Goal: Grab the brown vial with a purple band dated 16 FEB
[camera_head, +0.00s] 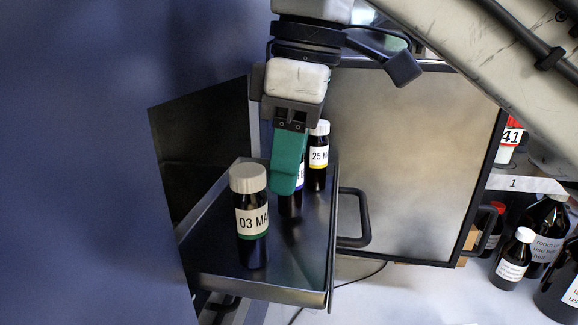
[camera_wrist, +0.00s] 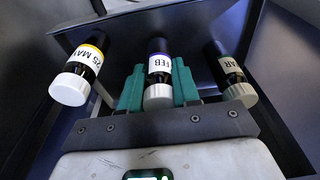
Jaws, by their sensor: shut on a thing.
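The brown vial with a purple band (camera_wrist: 158,62) has a white cap and a label on which "FEB" reads in the wrist view. My gripper (camera_wrist: 158,88) has its green fingers on either side of this vial, shut on it. In the head view my gripper (camera_head: 287,180) points down into the tray and its fingers hide most of the vial (camera_head: 290,205). The vial looks upright, and I cannot tell whether its base touches the tray.
A metal tray (camera_head: 215,272) holds a vial labelled "03 MA" with a green band (camera_head: 252,222) in front and a yellow-banded "25 MA" vial (camera_head: 318,158) behind. A panel with a black handle (camera_head: 354,215) stands right. Several bottles, including a dark one (camera_head: 512,262), stand at far right.

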